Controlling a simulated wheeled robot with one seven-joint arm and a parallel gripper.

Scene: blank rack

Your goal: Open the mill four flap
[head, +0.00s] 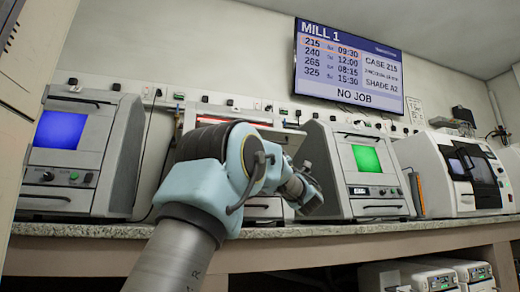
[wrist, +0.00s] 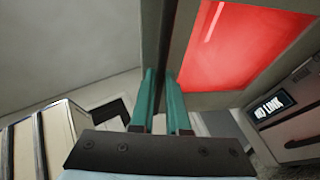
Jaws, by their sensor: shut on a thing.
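In the wrist view, my gripper (wrist: 160,82) has its two teal fingers shut on the edge of a grey-framed flap (wrist: 187,45) with a red window. In the head view, the flap (head: 283,134) belongs to the mill (head: 262,208) behind my arm and appears swung up and outward, seen nearly edge-on. My arm covers most of that mill's front. My fingertips are hidden in the head view. No mill number is readable on it.
A mill with a blue window (head: 60,130) stands left, one with a green window (head: 367,158) right, and a white machine (head: 455,175) farther right. All stand on a speckled counter (head: 400,228). A wall screen (head: 350,65) hangs above. In the wrist view, a small display (wrist: 275,106) sits on a machine front.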

